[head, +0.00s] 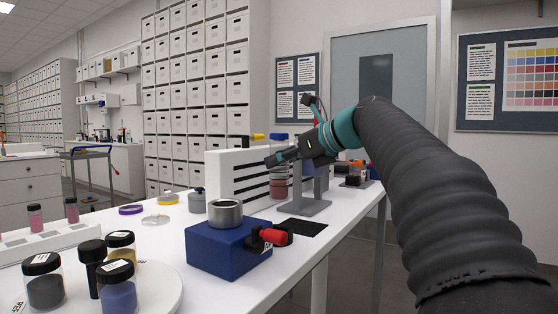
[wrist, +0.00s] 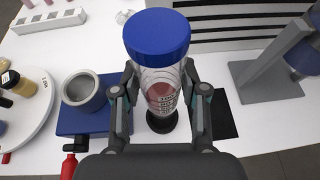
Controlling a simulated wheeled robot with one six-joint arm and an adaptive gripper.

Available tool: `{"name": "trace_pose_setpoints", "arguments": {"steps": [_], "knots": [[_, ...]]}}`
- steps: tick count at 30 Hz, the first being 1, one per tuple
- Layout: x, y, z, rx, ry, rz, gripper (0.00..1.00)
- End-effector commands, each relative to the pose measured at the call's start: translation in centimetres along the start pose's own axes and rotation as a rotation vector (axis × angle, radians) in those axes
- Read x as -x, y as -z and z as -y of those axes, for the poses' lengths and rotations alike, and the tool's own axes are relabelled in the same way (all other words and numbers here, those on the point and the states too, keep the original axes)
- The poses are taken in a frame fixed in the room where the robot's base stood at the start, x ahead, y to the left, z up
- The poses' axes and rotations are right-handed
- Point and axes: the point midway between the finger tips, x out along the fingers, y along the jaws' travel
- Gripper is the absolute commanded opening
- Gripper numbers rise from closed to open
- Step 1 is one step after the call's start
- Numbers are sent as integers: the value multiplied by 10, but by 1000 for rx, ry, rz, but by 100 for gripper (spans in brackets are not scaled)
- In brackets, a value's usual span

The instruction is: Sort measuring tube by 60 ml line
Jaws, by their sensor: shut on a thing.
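My gripper (wrist: 160,72) is shut on a clear measuring tube (wrist: 158,80) with a blue cap (wrist: 157,36). The fingers grip its sides below the cap. Reddish contents and printed marks show low in the tube; I cannot read the fill against the 60 ml line. A dark round base shows at its lower end; I cannot tell whether the tube touches the table. In the head view my gripper (head: 272,159) is in front of the white slatted panel (head: 226,165), with a blue cap (head: 278,137) above the fingers and a reddish body below.
A blue block (head: 224,248) with a metal cup (head: 225,212) and a red knob stands left of the tube in the wrist view. A black mat (wrist: 223,116) and a grey stand (wrist: 262,85) are to its right. Pigment jars (head: 118,285) stand on a round white tray.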

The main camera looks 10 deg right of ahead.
Motion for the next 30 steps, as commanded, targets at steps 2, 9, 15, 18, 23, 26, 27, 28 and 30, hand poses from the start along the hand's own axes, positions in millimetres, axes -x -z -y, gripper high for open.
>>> {"name": "trace_pose_setpoints", "arguments": {"steps": [2,9,15,18,23,26,27,28,30], "knots": [[0,-1,-1,2,-1,1,4],[-6,-3,-8,7,-16,0,4],[-8,0,-9,8,-22,-1,4],[-9,4,-8,7,-21,-1,4],[-13,15,-8,7,-19,-1,4],[-15,23,-7,7,-18,-1,4],[-17,26,-7,7,-18,-1,4],[-18,29,-7,6,-18,-1,4],[-20,34,-7,6,-18,-1,4]]}}
